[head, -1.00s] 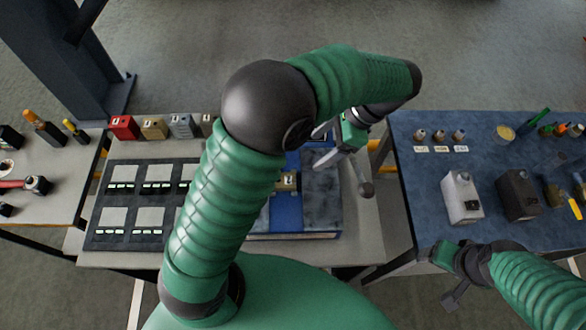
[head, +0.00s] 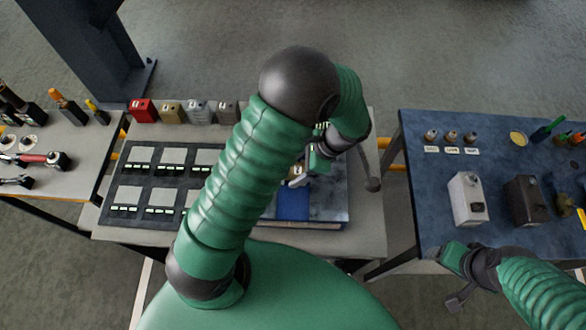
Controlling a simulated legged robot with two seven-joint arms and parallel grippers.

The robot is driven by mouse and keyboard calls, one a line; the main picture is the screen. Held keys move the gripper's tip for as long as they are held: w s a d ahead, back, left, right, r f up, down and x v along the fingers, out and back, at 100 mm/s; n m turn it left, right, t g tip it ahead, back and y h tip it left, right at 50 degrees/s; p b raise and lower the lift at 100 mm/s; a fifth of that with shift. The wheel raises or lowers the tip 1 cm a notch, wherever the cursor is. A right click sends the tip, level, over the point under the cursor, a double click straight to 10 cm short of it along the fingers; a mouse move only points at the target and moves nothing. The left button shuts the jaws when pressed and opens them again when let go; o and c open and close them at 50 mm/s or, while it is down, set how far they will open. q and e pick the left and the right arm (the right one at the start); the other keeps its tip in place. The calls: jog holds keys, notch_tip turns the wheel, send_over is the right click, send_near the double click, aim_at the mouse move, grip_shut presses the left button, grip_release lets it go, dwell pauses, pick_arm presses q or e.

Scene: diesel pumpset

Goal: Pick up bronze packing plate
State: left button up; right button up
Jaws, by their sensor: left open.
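A small bronze-coloured block (head: 297,169), probably the packing plate, sits on the blue and grey work surface (head: 293,204) of the middle table. It is partly hidden behind my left arm and gripper. A tan block (head: 172,113) of similar colour stands in the row at the table's back left. My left gripper (head: 298,181) is open, with its pale fingers pointing down close by the bronze block. I cannot tell whether they touch it. My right gripper (head: 457,299) is at lower right, in front of the right table; its jaw state is unclear.
A red block (head: 143,110) and grey blocks (head: 199,111) share the back row. A dark tray (head: 124,190) with pale squares lies at left. A lever with a round knob (head: 372,184) stands right of my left gripper.

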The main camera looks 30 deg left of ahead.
aim_at(297, 170)
pick_arm(q)
jog(key=shift+d, duration=0.15)
jog(key=shift+c, duration=0.4)
jog(key=shift+d, duration=0.1)
jog(key=shift+c, duration=1.1)
jog(key=shift+a, duration=0.35)
jog(key=c, duration=1)
jog(key=shift+c, duration=1.1)
grip_shut()
jog(key=shift+w+r, duration=0.1)
jog(key=shift+r, duration=0.35)
notch_tip(297, 170, up, 3)
jog(key=shift+d+f+b, duration=0.15)
jog(key=shift+b, duration=0.25)
jog(key=s+d+r+b, duration=0.1)
jog(key=s+d+b, duration=0.1)
jog(key=s+d, duration=0.8)
jog(key=shift+s+d+r, duration=0.2)
jog(key=shift+s+r, duration=0.05)
jog(key=shift+s, duration=0.9)
pick_arm(e)
jog(key=x, duration=0.3)
jog(key=shift+s+f, duration=0.1)
jog(key=shift+s, duration=0.25)
